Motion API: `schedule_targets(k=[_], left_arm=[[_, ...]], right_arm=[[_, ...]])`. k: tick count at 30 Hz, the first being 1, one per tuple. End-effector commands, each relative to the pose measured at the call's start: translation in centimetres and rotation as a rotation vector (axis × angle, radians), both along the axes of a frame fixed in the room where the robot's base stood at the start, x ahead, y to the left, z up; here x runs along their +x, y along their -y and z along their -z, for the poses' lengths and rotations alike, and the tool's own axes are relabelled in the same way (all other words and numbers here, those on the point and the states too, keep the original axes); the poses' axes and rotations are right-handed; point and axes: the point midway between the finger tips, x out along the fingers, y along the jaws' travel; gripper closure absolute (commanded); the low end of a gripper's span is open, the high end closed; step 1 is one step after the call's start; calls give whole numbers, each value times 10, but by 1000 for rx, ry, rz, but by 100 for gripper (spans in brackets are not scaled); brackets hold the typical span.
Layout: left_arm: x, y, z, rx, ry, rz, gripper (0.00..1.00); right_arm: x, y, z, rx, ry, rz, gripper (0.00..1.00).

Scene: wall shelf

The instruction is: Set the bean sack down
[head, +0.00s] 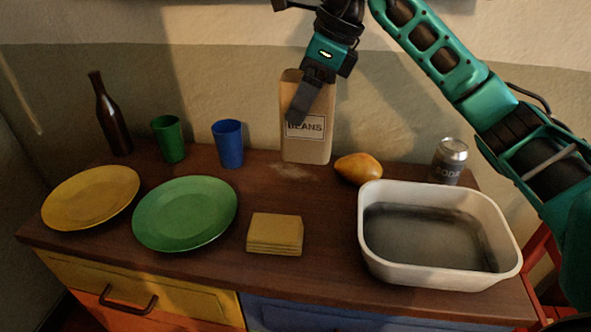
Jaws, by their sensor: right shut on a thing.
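The bean sack (307,149) is a tan, upright, box-shaped bag with a "BEANS" label, at the back of the wooden cabinet top (205,262). My right gripper (303,105) comes down from above and is shut on the bean sack near its upper part. A finger lies across the front of the sack and covers part of the label. The sack's lower end is at or just above the cabinet top; I cannot tell whether it touches. My left gripper is not in view.
Left of the sack stand a blue cup (228,145), green cup (168,139) and dark bottle (111,118). Yellow (90,197) and green (185,213) plates lie in front. A mango (358,169), soda can (450,160) and white basin (440,277) are right. Folded cloth (275,233) lies front centre.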

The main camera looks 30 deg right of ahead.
Motion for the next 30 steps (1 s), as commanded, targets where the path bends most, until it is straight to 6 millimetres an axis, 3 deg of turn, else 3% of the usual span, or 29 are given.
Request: schedule_targets(k=[3, 9, 17, 24, 30], left_arm=[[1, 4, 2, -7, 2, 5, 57], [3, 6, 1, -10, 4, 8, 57], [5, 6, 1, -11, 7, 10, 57], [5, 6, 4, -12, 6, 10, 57], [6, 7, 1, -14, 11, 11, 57]], right_arm=[[-1, 0, 34, 1, -2, 0, 75], [0, 0, 74, 1, 1, 0, 75], [0, 0, 93, 1, 3, -1, 75], [0, 0, 127, 1, 2, -2, 75], [0, 0, 129, 1, 6, -2, 75]])
